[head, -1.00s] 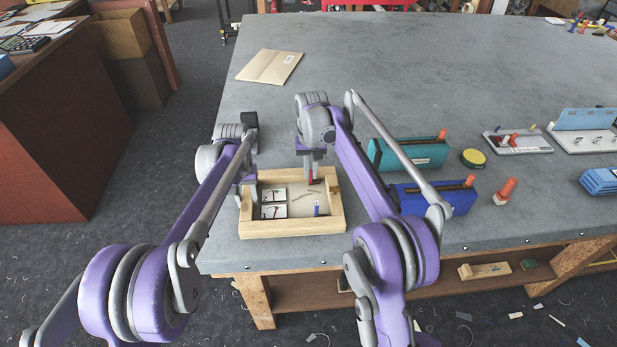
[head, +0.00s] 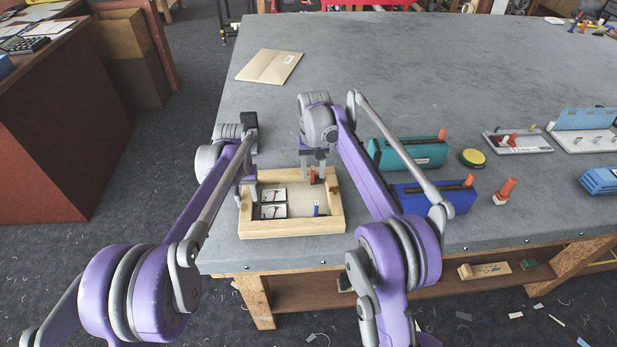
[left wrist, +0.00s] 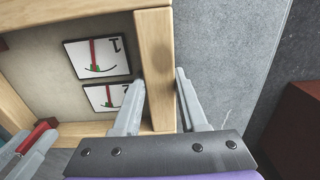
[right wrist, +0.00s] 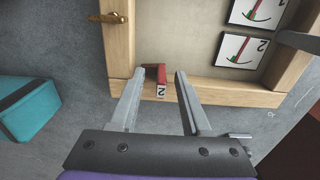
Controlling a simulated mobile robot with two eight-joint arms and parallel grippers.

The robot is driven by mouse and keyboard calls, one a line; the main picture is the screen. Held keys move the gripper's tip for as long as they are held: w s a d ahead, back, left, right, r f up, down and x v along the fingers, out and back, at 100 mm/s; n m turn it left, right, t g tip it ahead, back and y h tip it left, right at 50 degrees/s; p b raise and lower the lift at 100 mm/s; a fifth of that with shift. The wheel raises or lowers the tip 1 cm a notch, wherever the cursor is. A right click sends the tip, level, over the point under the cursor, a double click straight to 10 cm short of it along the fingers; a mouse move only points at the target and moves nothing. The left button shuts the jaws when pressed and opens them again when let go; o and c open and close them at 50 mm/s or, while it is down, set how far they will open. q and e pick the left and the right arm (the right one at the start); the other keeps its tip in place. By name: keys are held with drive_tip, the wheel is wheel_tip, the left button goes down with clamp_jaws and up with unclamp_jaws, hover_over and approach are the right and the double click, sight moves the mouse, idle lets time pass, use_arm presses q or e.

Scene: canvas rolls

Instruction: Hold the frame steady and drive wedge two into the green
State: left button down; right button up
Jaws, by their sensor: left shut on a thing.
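The wooden frame (head: 292,228) lies on the grey bench with pale canvas inside. My left gripper (left wrist: 158,98) is shut on its left side bar, one finger on each side. Dial 2 (right wrist: 238,48) and dial 1 (left wrist: 97,58) lie inside the frame. Each has a red needle near a green patch; the exact reading is too small to tell.
Teal (head: 410,153) and blue (head: 440,197) boxes and an orange-topped tool (head: 505,190) stand to the right. A cardboard sheet (head: 270,66) lies behind.

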sight(313, 169)
use_arm(q)
drive_tip(key=shift+f, duration=0.25)
use_arm(e)
drive_tip(key=shift+f, duration=0.1)
wheel_tip(313, 169, up, 8)
drive_tip(key=shift+s+f, duration=0.1)
drive_tip(key=shift+f, duration=0.05)
idle(0.7)
use_arm(q)
drive_tip(key=c, duration=0.5)
unclamp_jaws()
drive_tip(key=shift+o, duration=0.7)
drive_tip(key=shift+s, duration=0.1)
use_arm(e)
drive_tip(key=shift+a, duration=0.15)
use_arm(q)
drive_tip(key=shift+d, duration=0.1)
drive_tip(key=shift+r, duration=0.1)
